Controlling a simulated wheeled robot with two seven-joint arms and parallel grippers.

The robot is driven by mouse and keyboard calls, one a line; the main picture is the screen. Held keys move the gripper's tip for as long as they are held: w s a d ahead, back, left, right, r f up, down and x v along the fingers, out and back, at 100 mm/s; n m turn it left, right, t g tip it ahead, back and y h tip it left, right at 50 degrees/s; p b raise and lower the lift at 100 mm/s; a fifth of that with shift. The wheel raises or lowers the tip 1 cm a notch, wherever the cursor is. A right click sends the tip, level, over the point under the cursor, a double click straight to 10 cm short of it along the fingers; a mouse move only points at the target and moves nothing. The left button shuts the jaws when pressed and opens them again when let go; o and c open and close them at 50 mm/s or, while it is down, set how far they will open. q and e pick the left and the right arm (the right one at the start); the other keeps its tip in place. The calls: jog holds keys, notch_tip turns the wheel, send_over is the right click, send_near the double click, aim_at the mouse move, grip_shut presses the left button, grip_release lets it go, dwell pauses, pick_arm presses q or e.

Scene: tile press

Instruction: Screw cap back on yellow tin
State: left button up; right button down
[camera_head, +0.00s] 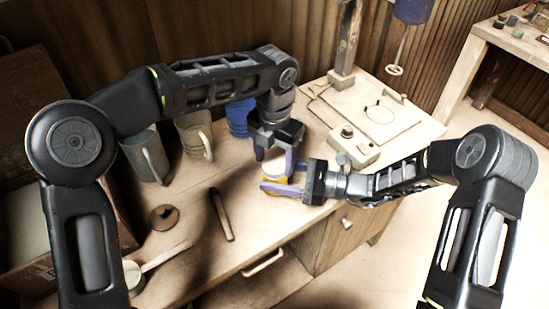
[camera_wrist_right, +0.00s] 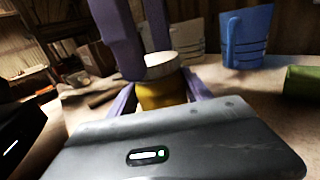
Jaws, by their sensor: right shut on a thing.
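The yellow tin (camera_wrist_right: 165,95) stands on the wooden table between the fingers of my right gripper (camera_wrist_right: 160,98). That gripper, coming in from the right in the head view (camera_head: 283,190), is shut on the tin. A pale round cap (camera_wrist_right: 162,66) sits at the top of the tin, and it also shows in the head view (camera_head: 274,171). My left gripper (camera_head: 274,158) reaches down from above, with one purple finger on each side of the cap. I cannot tell whether its fingers touch the cap. The thread between cap and tin is hidden.
Two grey mugs (camera_head: 147,157) (camera_head: 196,137) and a blue mug (camera_head: 238,118) stand behind. A wooden disc (camera_head: 163,217), a dark stick (camera_head: 221,214) and a long-handled pale tool (camera_head: 166,257) lie at the left. The press (camera_head: 347,40) stands at the back right. The front table edge is close.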

pick_arm(q)
jog(key=shift+o, duration=1.1)
jog(key=shift+r, duration=2.2)
jog(key=shift+c, duration=0.4)
